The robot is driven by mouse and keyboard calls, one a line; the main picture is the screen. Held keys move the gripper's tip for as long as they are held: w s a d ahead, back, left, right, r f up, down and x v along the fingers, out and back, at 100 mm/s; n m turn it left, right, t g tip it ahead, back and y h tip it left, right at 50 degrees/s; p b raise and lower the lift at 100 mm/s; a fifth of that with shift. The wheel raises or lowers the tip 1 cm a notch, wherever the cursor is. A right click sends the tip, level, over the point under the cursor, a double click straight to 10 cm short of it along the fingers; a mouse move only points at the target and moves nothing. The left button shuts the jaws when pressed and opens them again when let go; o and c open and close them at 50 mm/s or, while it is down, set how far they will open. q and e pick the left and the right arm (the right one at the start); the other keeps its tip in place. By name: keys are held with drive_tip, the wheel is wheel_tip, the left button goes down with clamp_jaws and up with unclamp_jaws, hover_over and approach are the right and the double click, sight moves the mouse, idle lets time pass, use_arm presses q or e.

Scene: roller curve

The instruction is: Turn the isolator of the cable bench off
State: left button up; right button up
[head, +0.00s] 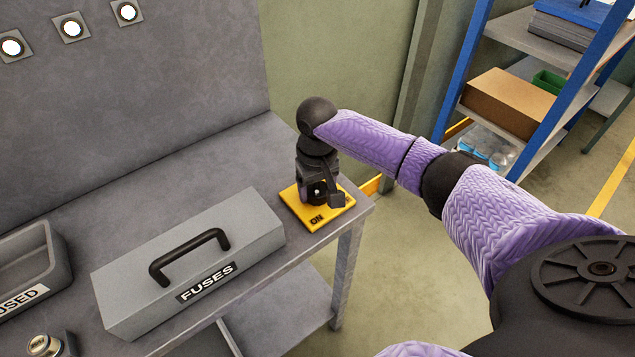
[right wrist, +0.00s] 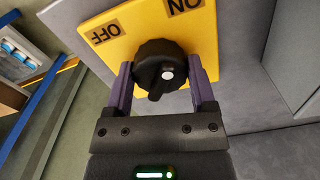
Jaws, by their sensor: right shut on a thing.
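The isolator is a yellow plate (head: 292,206) with a black rotary knob, at the right end of the grey bench (head: 262,150). An ON label shows on its front edge in the head view. In the right wrist view the yellow plate (right wrist: 145,22) carries OFF and ON labels, and the round black knob (right wrist: 158,58) has a white dot. My right gripper (right wrist: 161,80) is shut on the knob, one purple finger on each side. In the head view my right gripper (head: 320,190) hides most of the knob. I cannot tell which label the knob points to. My left gripper is not in view.
A grey FUSES box (head: 135,290) with a black handle stands left of the isolator. A grey USED tray (head: 55,262) lies further left. A panel with white round lamps (head: 70,27) rises behind. Blue-framed shelves (head: 470,70) stand at the right.

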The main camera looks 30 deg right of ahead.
drive_tip(key=n+p, duration=0.2)
drive_tip(key=shift+r+n, duration=0.25)
drive_tip(key=shift+n, duration=0.05)
drive_tip(key=n+p, duration=0.1)
drive_tip(key=n, duration=0.1)
drive_tip(key=shift+f+n+p, duration=0.1)
drive_tip(key=shift+n+p, duration=0.65)
drive_tip(key=shift+n, duration=0.45)
drive_tip(key=n, duration=0.2)
drive_tip(key=shift+n+p, duration=0.3)
drive_tip(key=shift+n, duration=0.1)
drive_tip(key=n, duration=0.2)
drive_tip(key=shift+w+f+n, duration=0.1)
drive_tip(key=shift+n, duration=2.3)
